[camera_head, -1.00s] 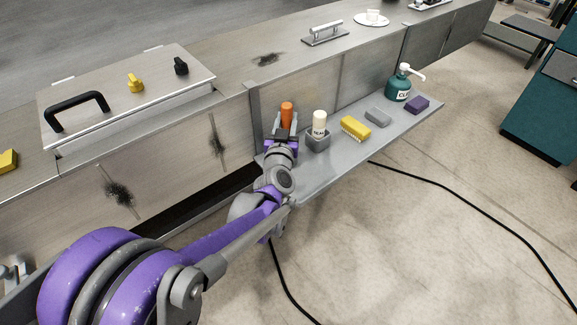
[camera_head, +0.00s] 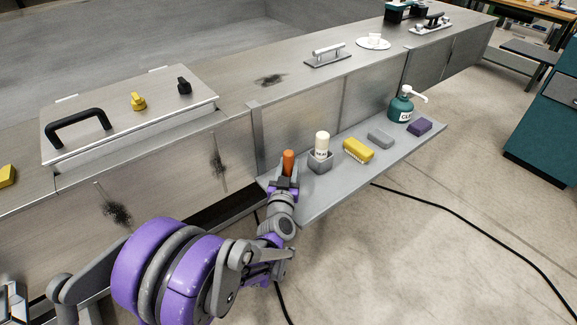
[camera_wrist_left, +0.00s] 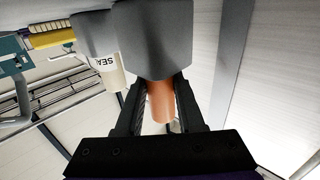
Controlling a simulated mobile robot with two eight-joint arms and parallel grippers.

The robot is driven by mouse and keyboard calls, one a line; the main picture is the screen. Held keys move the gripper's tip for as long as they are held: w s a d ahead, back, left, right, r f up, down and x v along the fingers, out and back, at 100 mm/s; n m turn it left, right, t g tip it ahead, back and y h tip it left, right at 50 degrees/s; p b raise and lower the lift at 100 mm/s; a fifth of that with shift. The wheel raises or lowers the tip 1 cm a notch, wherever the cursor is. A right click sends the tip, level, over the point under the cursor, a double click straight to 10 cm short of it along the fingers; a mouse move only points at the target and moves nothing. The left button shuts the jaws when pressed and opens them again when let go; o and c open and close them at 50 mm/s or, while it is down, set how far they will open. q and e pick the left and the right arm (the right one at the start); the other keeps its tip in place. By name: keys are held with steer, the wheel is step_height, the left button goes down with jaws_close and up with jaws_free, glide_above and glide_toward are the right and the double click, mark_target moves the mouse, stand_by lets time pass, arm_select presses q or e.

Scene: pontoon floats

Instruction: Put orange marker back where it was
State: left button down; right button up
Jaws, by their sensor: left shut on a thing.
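The orange marker (camera_head: 288,161) stands upright at the near-left end of the grey shelf, left of the white sealant bottle. My left gripper (camera_head: 286,182) is shut around it, and its top sticks up above the fingers. In the left wrist view, which is upside down, the marker (camera_wrist_left: 160,103) sits between the two fingers (camera_wrist_left: 160,110). A grey block-shaped holder (camera_wrist_left: 155,38) hides its lower end there; how deep the marker is in it I cannot tell. My right gripper is out of view.
The sealant bottle (camera_head: 322,143) stands in a grey holder (camera_head: 320,163) close to the right. Farther along are a yellow brush (camera_head: 358,150), a grey block (camera_head: 380,138), a purple sponge (camera_head: 419,126) and a green pump bottle (camera_head: 401,107). A metal wall rises behind the shelf.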

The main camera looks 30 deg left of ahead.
arm_select(q)
steer(key=shift+f, duration=0.2)
steer(key=c, duration=0.5)
jaws_free()
steer(key=shift+r, duration=0.15)
steer(key=shift+s+r, duration=0.1)
steer(key=shift+r, duration=0.05)
steer(key=v, duration=1.2)
steer(key=s+d+f+m+g+h, duration=0.25)
steer(key=d+m+h, duration=0.25)
steer(key=d+h, duration=0.45)
steer(key=s+f+g+y, duration=0.1)
steer(key=s+f+g, duration=0.1)
steer(key=s, duration=0.3)
steer(key=s+f+g, duration=0.2)
steer(key=s+g, duration=0.2)
steer(key=s, duration=0.2)
steer(key=s+d+f+g+y, duration=0.1)
steer(key=s+f+g, duration=0.1)
steer(key=s, duration=0.4)
steer(key=shift+s+f+n+g+y, duration=0.1)
steer(key=shift+n+g+y, duration=0.25)
steer(key=shift+g, duration=0.3)
